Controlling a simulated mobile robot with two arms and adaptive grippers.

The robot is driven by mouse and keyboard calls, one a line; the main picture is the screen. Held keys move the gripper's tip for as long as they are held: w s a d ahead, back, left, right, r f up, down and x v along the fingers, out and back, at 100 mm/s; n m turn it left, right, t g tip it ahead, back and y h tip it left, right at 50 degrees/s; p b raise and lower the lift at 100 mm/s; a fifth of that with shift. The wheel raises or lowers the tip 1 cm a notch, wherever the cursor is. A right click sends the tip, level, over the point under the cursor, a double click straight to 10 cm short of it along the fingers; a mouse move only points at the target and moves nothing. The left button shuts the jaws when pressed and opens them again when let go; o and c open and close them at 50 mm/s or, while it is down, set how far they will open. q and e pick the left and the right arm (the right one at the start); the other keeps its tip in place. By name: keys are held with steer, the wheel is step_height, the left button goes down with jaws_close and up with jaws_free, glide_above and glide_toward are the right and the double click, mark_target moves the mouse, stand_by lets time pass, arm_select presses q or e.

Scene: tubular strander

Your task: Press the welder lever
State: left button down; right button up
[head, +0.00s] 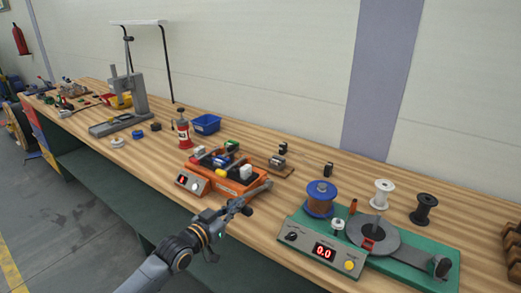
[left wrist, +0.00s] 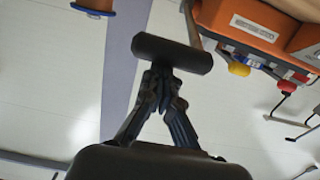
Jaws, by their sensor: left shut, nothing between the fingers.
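The welder (head: 226,186) is an orange unit on the bench with a grey control panel and red display at its front left. Its lever (head: 259,189) reaches toward the bench's front edge at the right side. In the left wrist view, the orange welder body (left wrist: 255,20) is at upper right, and a dark cylindrical lever handle (left wrist: 172,53) lies across the fingertips. My left gripper (head: 243,204) is shut and empty at the lever's end; in the left wrist view, its fingertips (left wrist: 163,78) meet just below the handle. Whether they touch it is unclear. My right gripper is out of view.
A green winding unit (head: 296,230) with a red display and spools stands to the right. Open floor lies in front at left.

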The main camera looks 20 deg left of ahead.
arm_select(q)
steer(key=shift+s+f+g, duration=0.2)
steer(key=shift+f+g, duration=0.1)
steer(key=shift+f, duration=0.7)
step_height(320, 180, up, 5)
steer(key=p, duration=0.4)
steer(key=b+v, duration=0.2)
steer(key=v, duration=0.6)
steer(key=shift+s+f+b, duration=0.35)
steer(key=shift+s+f, duration=0.05)
steer(key=shift+f, duration=0.2)
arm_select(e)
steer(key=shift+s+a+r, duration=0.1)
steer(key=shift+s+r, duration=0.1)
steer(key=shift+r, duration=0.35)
arm_select(q)
steer(key=shift+a, duration=0.15)
